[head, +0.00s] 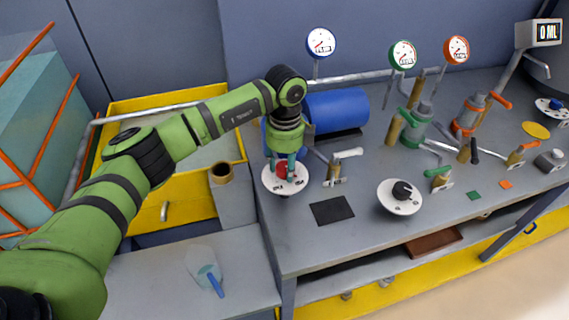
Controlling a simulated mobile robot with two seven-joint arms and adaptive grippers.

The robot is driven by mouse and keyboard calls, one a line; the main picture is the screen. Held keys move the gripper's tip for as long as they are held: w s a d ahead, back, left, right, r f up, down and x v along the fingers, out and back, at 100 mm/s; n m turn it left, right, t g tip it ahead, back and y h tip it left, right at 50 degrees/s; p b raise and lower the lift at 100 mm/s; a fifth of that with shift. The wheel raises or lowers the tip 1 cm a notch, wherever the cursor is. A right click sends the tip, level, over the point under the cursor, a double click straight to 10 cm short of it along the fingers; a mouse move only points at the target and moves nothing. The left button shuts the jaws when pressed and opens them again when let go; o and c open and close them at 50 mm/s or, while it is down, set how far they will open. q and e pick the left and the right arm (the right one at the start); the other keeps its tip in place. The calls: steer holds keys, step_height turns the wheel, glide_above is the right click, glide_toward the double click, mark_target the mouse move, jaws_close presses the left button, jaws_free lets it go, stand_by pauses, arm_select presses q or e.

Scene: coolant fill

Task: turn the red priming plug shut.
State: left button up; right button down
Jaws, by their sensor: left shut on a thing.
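The red priming plug (281,169) sits on a round white dial plate (271,185) at the left end of the grey bench. My left gripper (286,172) points down over the plate from above, with its fingers shut on the red plug. The fingers and wrist hide part of the plug and plate, so the plug's exact angle cannot be told. My right gripper is not in view.
A blue cylinder (337,110) lies behind the gripper, and a white-handled valve (343,157) stands just right. A black-knobbed dial (400,197) and a dark square (332,209) are on the bench. Gauges, pumps and pipes line the back.

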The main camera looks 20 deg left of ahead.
arm_select(q)
steer(key=shift+s+d+f, duration=0.2)
steer(key=shift+d+f, duration=0.05)
steer(key=o, duration=1.1)
steer(key=shift+o, duration=0.2)
steer(key=shift+w+r, duration=0.1)
steer(key=shift+r, duration=0.1)
steer(key=shift+a+r, duration=0.1)
steer(key=shift+r, duration=0.2)
step_height(320, 180, up, 11)
steer(key=shift+r, duration=0.15)
